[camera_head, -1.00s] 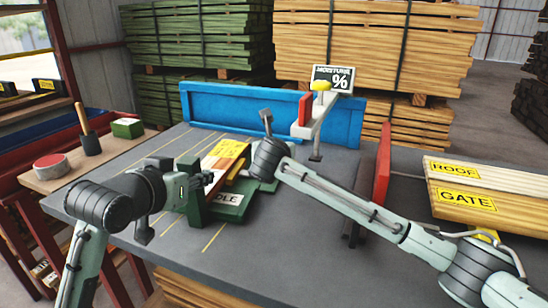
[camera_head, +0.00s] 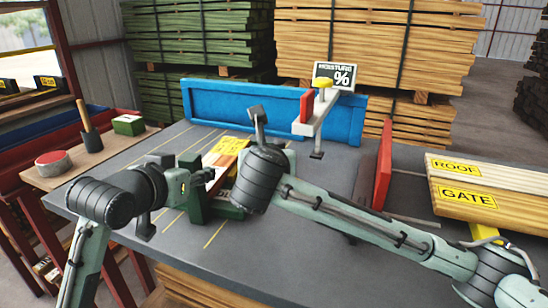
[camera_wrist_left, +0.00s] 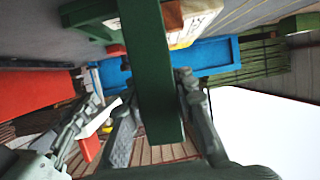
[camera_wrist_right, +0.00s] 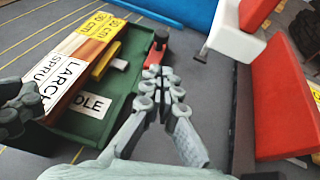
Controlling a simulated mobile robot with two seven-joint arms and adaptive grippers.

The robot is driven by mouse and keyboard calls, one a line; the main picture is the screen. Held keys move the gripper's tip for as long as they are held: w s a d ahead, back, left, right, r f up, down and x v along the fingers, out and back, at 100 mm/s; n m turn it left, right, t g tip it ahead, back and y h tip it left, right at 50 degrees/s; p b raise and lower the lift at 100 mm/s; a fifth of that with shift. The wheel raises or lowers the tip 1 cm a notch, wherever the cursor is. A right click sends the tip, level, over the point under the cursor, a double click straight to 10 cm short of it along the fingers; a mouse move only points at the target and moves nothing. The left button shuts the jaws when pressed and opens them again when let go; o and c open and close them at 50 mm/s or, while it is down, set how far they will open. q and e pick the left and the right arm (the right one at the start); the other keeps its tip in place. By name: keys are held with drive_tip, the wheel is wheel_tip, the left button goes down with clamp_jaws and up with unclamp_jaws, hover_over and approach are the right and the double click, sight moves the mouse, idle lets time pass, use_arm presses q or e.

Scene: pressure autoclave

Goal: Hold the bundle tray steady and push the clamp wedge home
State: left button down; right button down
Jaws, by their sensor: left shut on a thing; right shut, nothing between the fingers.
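The green bundle tray (camera_head: 197,202) stands on the grey table, holding boards (camera_wrist_right: 62,70) labelled LARCH and SPRU. My left gripper (camera_wrist_left: 155,88) is shut around the tray's upright green bar (camera_wrist_left: 150,60). In the right wrist view, a red piece with a black knob (camera_wrist_right: 157,53), perhaps the clamp wedge, sits at the tray's far right corner. A yellow bar (camera_wrist_right: 106,60) with a white end lies beside the boards. My right gripper (camera_wrist_right: 164,88) is shut and empty, its tips just short of the red piece; contact is unclear. My right wrist hides the tray's right end in the head view.
A red upright plate (camera_head: 375,172) and a white arm with a red pad (camera_head: 318,112) stand right of the tray. Boards labelled ROOF and GATE (camera_head: 475,185) lie at the right. The table's front is clear.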

use_arm(q)
drive_tip(key=c, duration=1.2)
unclamp_jaws()
drive_tip(key=shift+o, duration=0.2)
drive_tip(key=shift+r, duration=0.15)
